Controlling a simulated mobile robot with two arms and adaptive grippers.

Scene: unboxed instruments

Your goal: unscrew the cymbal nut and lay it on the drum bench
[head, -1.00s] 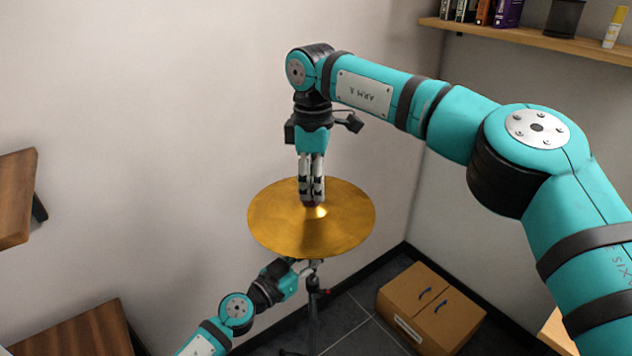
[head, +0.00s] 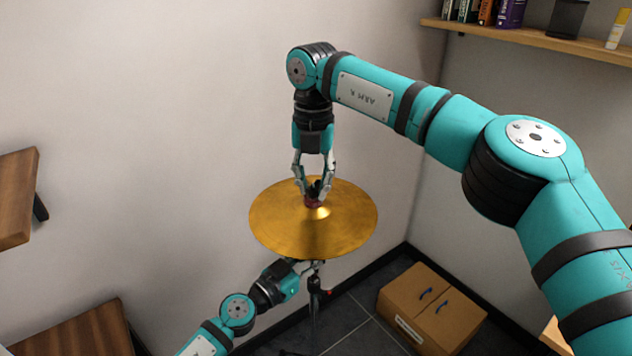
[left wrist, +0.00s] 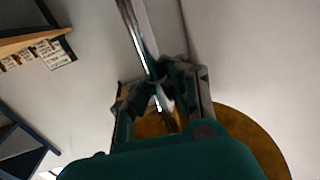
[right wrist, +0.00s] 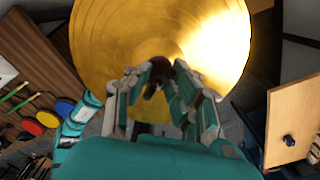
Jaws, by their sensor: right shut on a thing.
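The gold cymbal (head: 275,230) sits near level on its stand (head: 314,300). My right gripper (head: 314,190) points down over its centre and is shut on the dark cymbal nut (head: 317,186). A dark red piece (head: 313,204) lies under the nut on the cymbal. In the right wrist view the nut (right wrist: 152,90) shows between the fingertips. My left gripper (head: 300,268) is beneath the cymbal at the stand. In the left wrist view its fingers are on both sides of the metal rod (left wrist: 138,35); whether they press on it is unclear. I cannot pick out the drum bench for certain.
A cardboard box (head: 430,305) stands on the floor at right. Wooden surfaces (head: 75,335) are at lower left, with another (head: 15,195) above. A wall shelf (head: 530,40) with books is at upper right. The white wall is close behind the cymbal.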

